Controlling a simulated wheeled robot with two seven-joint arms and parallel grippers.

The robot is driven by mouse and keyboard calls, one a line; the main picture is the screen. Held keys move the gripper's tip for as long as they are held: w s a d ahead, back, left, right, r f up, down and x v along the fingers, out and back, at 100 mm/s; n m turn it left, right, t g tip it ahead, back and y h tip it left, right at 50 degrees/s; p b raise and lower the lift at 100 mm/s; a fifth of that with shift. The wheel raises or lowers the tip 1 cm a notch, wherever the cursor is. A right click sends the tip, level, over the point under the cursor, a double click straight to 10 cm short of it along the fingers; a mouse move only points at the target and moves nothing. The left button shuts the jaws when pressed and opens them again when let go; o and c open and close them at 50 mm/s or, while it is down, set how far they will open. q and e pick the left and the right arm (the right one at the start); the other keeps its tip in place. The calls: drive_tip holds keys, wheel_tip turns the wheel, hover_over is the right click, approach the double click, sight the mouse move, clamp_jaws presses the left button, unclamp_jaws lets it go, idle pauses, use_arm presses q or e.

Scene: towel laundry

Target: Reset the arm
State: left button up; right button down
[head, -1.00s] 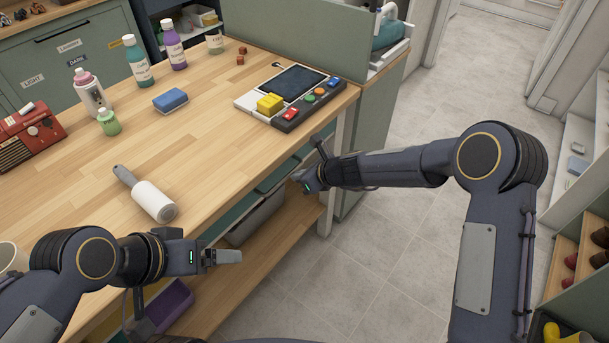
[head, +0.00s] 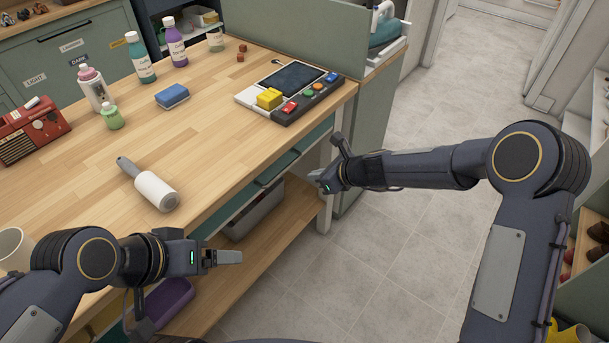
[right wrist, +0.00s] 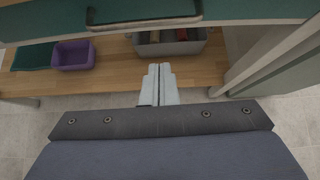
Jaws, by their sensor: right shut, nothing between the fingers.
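My right gripper (head: 316,176) is beside the front edge of the wooden table, near its right corner and below the tabletop. In the right wrist view the right gripper's fingers (right wrist: 160,84) are together with nothing between them, pointing toward the lower shelf. My left gripper (head: 222,257) is at the lower left, in front of the table's edge. Its fingers are seen from the side, so whether they are apart or together cannot be told. No object shows in it.
The table (head: 130,130) holds a lint roller (head: 155,190), a blue sponge (head: 172,96), a button panel (head: 290,90) and bottles. A grey bin (right wrist: 172,42) and purple bin (right wrist: 73,54) sit on the lower shelf (head: 245,262). Floor (head: 400,240) right of the table is clear.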

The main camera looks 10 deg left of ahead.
drive_tip(key=v, duration=0.6)
drive_tip(key=shift+d, duration=0.3)
